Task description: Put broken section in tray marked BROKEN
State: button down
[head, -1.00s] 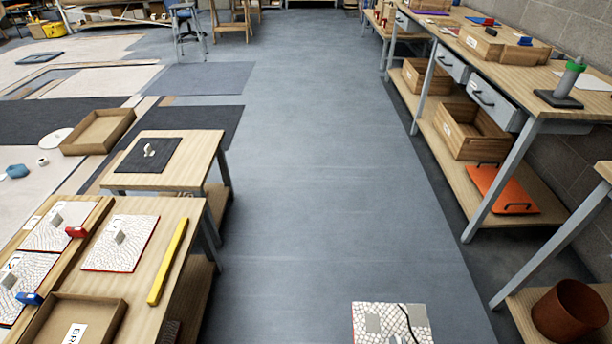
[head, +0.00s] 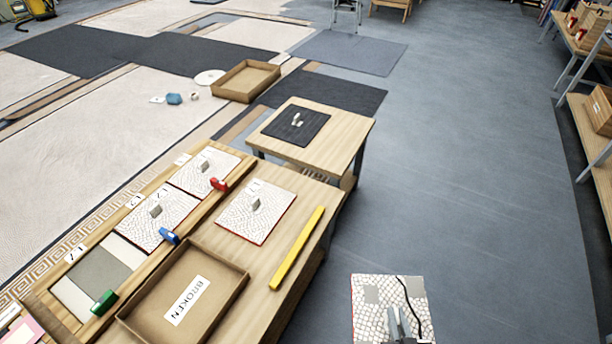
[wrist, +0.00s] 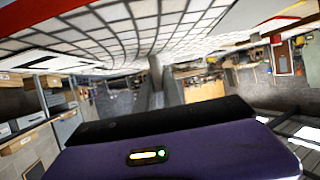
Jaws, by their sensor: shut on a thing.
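A mosaic section (head: 372,318) with a dark crack line down its right side is held in my gripper (head: 402,330) at the bottom of the head view, over the floor right of the table. In the wrist view the section's tiled face (wrist: 110,35) fills the top, and my gripper (wrist: 157,88) is shut on its grey grip. The tray marked BROKEN (head: 237,305) sits on the table's near end, left of my gripper, and looks empty. Another mosaic section (head: 255,211) lies flat on the table.
A yellow level (head: 297,248) lies between the tray and the table's right edge. A wooden rack (head: 105,232) with two sections and coloured clamps stands left. A smaller table (head: 345,135) with a dark mat is behind.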

aim_at(189, 300)
jog(key=i+u, duration=0.1)
jog(key=u, duration=0.3)
jog(key=i+u, duration=0.15)
jog(key=u, duration=0.25)
jog(key=i+l+u, duration=0.1)
jog(key=u, duration=0.3)
jog(key=i+l+u, duration=0.1)
jog(key=u, duration=0.3)
jog(key=i+l+u, duration=0.1)
jog(key=u, duration=0.25)
jog(key=i+l+u, duration=0.15)
jog(key=u, duration=0.2)
jog(key=i, duration=0.1)
